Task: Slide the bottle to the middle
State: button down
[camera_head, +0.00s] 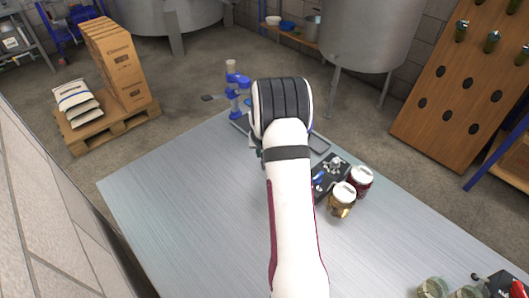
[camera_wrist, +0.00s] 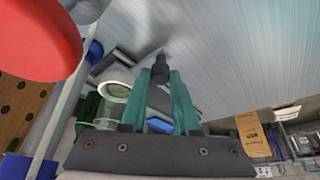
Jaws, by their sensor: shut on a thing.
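My gripper (camera_wrist: 168,75) shows in the wrist view with two teal fingers. It is closed on a dark thing (camera_wrist: 160,64) with a narrow black end. I cannot tell for certain whether this is the bottle. In the head view my arm hides the fingers and whatever they hold, over the far part of the metal table (camera_head: 180,190). Green glass (camera_wrist: 88,108) shows left of the fingers in the wrist view, partly hidden.
A blue stand (camera_head: 238,88) is at the table's far edge. A black device (camera_head: 328,172), a red jar (camera_head: 361,182) and a gold jar (camera_head: 341,203) stand right of my arm. More items crowd the near right corner. The table's left side is clear.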

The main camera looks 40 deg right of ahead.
jog(key=w, duration=1)
dwell(0.3)
jog(key=c, duration=0.6)
grip_release()
jog(key=shift+c, duration=0.2)
jog(key=v, duration=1.5)
jog(key=shift+r, duration=0.4)
jog(key=shift+s+a, duration=0.1)
